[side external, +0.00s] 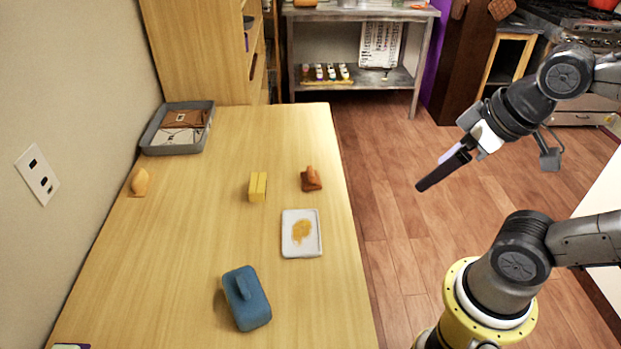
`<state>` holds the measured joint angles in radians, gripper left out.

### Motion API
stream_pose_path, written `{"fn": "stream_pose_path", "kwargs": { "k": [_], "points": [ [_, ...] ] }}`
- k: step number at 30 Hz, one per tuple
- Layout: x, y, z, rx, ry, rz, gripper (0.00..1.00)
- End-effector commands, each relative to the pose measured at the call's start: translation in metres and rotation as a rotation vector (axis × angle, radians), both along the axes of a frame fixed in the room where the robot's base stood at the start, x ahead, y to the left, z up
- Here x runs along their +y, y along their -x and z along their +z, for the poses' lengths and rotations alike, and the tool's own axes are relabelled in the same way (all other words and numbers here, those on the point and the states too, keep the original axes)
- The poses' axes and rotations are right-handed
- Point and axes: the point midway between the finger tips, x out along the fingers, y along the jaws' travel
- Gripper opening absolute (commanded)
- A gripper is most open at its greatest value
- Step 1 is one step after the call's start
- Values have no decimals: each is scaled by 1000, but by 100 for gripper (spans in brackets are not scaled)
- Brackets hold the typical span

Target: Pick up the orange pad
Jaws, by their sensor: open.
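A small orange-brown pad (311,182) with a raised handle-like part sits on the wooden table, near its right edge. It looks like the orange pad, though it is small in the picture. My gripper (424,185) is off the table's right side, up in the air over the floor, tilted down to the left. It is apart from the pad, open and holds nothing. It shows edge-on, so the gap between its fingers is hard to see.
A white tray (288,246) with a yellow-orange patch lies in front of the pad. A yellow block (258,187) is left of it. A blue handled pad (247,299) is nearer. A yellow-orange lump (139,182) and grey bin (152,149) are at left.

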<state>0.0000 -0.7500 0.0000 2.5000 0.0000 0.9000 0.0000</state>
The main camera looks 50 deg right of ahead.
Motion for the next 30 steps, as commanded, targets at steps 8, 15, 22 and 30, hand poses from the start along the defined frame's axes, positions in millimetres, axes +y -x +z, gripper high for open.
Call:
{"fn": "stream_pose_path", "kwargs": {
  "k": [8,15,22,30],
  "points": [
    [0,0,0,0,0,0,100],
    [0,-5,13,-20,-37,-67,100],
    [-3,-60,66,-36,-99,-192,100],
    [-18,-165,87,43,-154,-355,100]
  ]
}}
